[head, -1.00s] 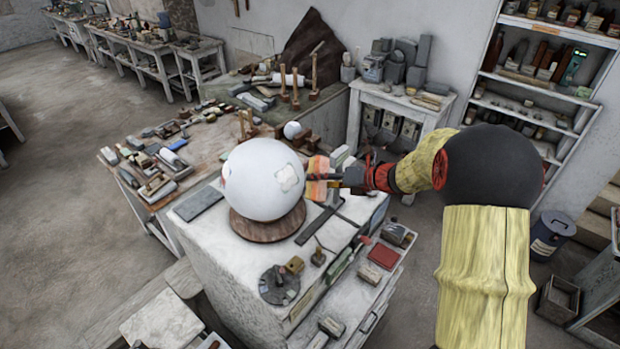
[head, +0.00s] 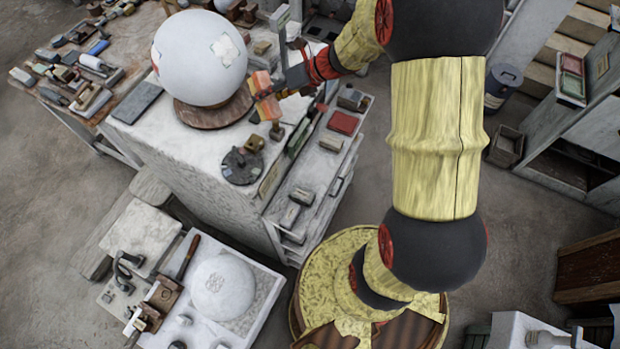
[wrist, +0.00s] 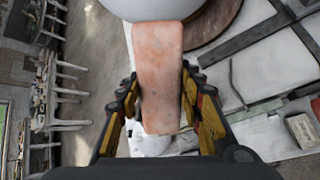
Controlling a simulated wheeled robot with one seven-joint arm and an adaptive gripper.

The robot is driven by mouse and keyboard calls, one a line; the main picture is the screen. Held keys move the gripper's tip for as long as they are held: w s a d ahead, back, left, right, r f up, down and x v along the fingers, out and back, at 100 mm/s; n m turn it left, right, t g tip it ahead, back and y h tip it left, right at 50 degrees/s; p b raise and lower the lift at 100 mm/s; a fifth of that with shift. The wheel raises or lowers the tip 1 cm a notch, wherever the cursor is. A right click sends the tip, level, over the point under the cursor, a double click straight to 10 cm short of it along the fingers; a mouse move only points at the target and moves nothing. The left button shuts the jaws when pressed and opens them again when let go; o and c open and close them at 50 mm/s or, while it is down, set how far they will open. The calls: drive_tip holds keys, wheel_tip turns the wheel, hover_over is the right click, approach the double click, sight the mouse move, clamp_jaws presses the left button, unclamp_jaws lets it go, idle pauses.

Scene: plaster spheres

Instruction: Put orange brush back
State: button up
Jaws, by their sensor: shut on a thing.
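The orange brush (head: 263,85), a block with a worn orange face, is held in my gripper (head: 274,92) just right of the large white sphere (head: 198,55). The sphere rests on a round wooden base (head: 212,112) on the white plaster-covered bench. In the wrist view the brush (wrist: 158,65) sits between both fingers of my gripper (wrist: 160,88), its far end overlapping the sphere's edge (wrist: 150,8). I cannot tell whether it touches the sphere. A pale patch (head: 223,47) shows on the sphere.
A dark round disc (head: 242,166) and small wooden blocks stand at the bench's front. A lower side shelf holds a red box (head: 342,123) and small tools. A low table with a smaller white sphere (head: 222,287) is in front. Open floor lies left.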

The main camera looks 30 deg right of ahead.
drive_tip(key=s+d+f+n+g+h+b, duration=0.35)
drive_tip(key=s+f+b, duration=0.35)
drive_tip(key=s+f, duration=0.5)
drive_tip(key=s+d+f+n+g+h+b, duration=0.3)
drive_tip(key=s+f+b, duration=0.4)
drive_tip(key=s+f, duration=0.55)
drive_tip(key=h, duration=0.1)
hover_over(312, 179)
drive_tip(key=shift+m, duration=0.45)
drive_tip(key=f, duration=0.8)
drive_tip(key=shift+s+a+b, duration=0.15)
drive_tip(key=shift+s+b, duration=0.2)
drive_tip(key=shift+s, duration=0.05)
drive_tip(key=shift+w+f, duration=0.45)
drive_tip(key=shift+f, duration=1.6)
drive_tip(key=shift+f, duration=0.15)
drive_tip(key=o, duration=1.1)
